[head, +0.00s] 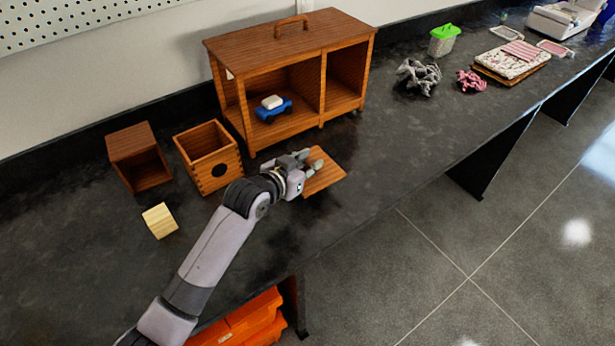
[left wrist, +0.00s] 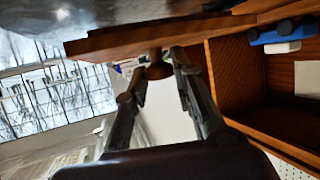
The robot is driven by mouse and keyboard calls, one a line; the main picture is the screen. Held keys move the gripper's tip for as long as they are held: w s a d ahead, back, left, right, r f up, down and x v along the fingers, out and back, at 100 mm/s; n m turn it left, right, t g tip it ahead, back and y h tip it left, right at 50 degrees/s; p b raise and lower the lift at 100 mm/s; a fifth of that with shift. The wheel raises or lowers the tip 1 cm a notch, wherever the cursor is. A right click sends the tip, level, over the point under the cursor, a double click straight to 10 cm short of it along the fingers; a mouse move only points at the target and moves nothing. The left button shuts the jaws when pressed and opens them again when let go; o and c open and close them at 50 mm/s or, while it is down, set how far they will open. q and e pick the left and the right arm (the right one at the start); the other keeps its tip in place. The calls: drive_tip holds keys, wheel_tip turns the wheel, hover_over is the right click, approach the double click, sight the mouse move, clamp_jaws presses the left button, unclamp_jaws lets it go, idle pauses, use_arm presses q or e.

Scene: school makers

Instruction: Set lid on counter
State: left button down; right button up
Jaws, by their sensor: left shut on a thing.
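The lid is a flat square wooden board (head: 326,176) in front of the large wooden cabinet. It also shows in the left wrist view (left wrist: 110,40), with a round knob (left wrist: 158,70). My left gripper (head: 309,163) is shut on this knob; its fingers also show in the left wrist view (left wrist: 158,66). The lid is over the dark counter (head: 390,160), near its front edge; I cannot tell whether it touches the counter. My right gripper is not in view.
The wooden cabinet (head: 290,48) holds a blue toy car (head: 273,111) and stands behind the lid. A wooden cube box (head: 130,145) and a pale wood block (head: 160,221) are at the left. Counter right of the lid is clear up to grey crumpled material (head: 418,76).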

use_arm(q)
drive_tip(key=shift+f, duration=2.7)
drive_tip(key=shift+f, duration=0.15)
drive_tip(key=c, duration=1.3)
unclamp_jaws()
drive_tip(key=shift+c, duration=0.2)
drive_tip(key=shift+r, duration=0.2)
drive_tip(key=v, duration=1.2)
